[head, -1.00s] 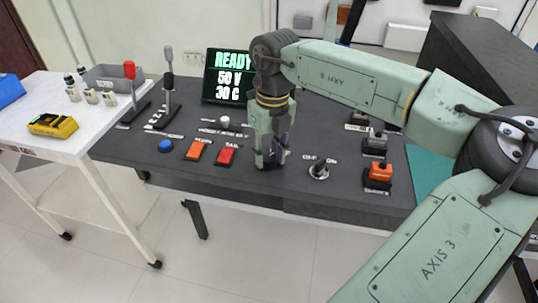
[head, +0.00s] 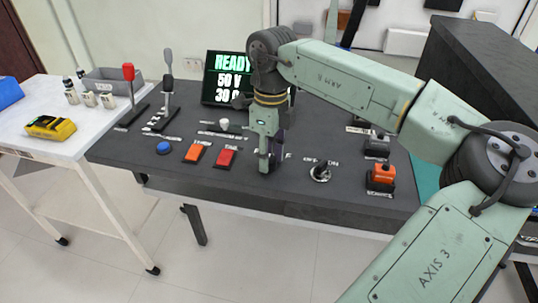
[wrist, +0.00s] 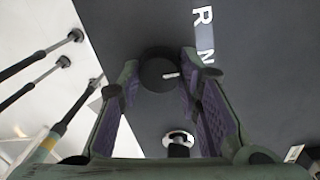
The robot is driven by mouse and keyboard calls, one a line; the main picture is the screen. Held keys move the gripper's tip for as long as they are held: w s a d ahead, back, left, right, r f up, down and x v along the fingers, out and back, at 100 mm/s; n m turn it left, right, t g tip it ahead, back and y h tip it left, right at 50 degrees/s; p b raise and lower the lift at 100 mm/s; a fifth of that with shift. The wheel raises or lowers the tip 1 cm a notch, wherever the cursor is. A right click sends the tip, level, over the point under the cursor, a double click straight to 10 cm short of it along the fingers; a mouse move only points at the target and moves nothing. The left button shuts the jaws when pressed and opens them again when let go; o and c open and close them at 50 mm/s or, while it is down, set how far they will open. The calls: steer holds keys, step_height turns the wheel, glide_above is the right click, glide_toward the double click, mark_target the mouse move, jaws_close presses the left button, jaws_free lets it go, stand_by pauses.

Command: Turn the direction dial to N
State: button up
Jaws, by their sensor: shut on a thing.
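The direction dial (wrist: 153,76) is a dark round knob with a short white mark, seen between my fingers in the wrist view. The mark points right, toward the letter N (wrist: 207,74) on a label strip that also shows an R (wrist: 203,18). My gripper (head: 270,162) points down at the console, and its purple-padded fingers are shut on the dial, one on each side. In the head view the fingers hide most of the dial. Part of the label strip is hidden behind the right finger in the wrist view.
On the dark console (head: 285,193), a red button (head: 226,158) lies left of my gripper and another rotary knob (head: 320,173) right of it. An orange switch (head: 381,175) is farther right. Upright levers (head: 168,85) and a lit screen (head: 230,78) stand behind.

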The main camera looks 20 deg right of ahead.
mark_target(270, 156)
stand_by(0.3)
steer(key=o, duration=1.1)
steer(key=shift+o, duration=0.2)
steer(key=shift+r, duration=0.15)
step_height(270, 156, up, 12)
steer(key=shift+w+d, duration=0.25)
